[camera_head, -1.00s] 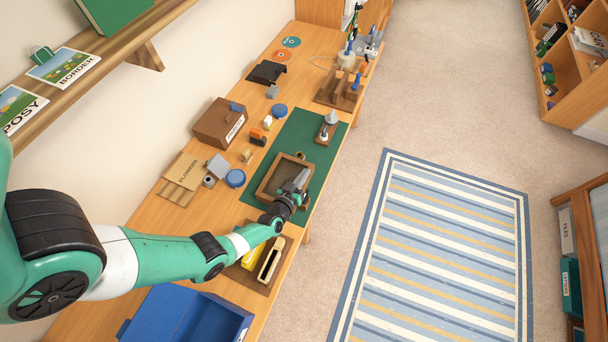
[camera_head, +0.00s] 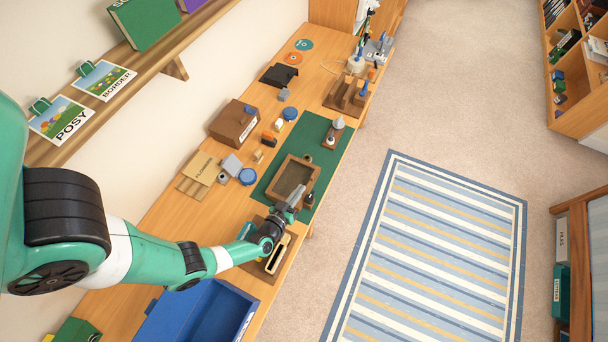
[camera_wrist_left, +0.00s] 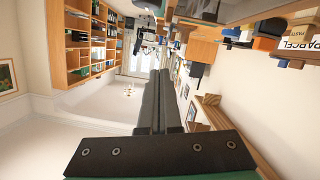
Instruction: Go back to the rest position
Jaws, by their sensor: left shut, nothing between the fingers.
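My left gripper (camera_head: 292,203) is shut and empty in the head view, above the near edge of the wooden tray (camera_head: 275,176) on the green mat (camera_head: 318,160). In the left wrist view its two dark fingers (camera_wrist_left: 160,100) lie together with nothing between them. The arm reaches in from the left across the bench (camera_head: 176,221). Behind the wrist, a brown tray with a yellow item (camera_head: 245,229) is partly hidden. My right gripper is in neither view.
A blue open box (camera_head: 200,312) stands at the near end of the bench. A shelf with cards (camera_head: 105,80) overhangs the left. The striped rug (camera_head: 435,250) is clear.

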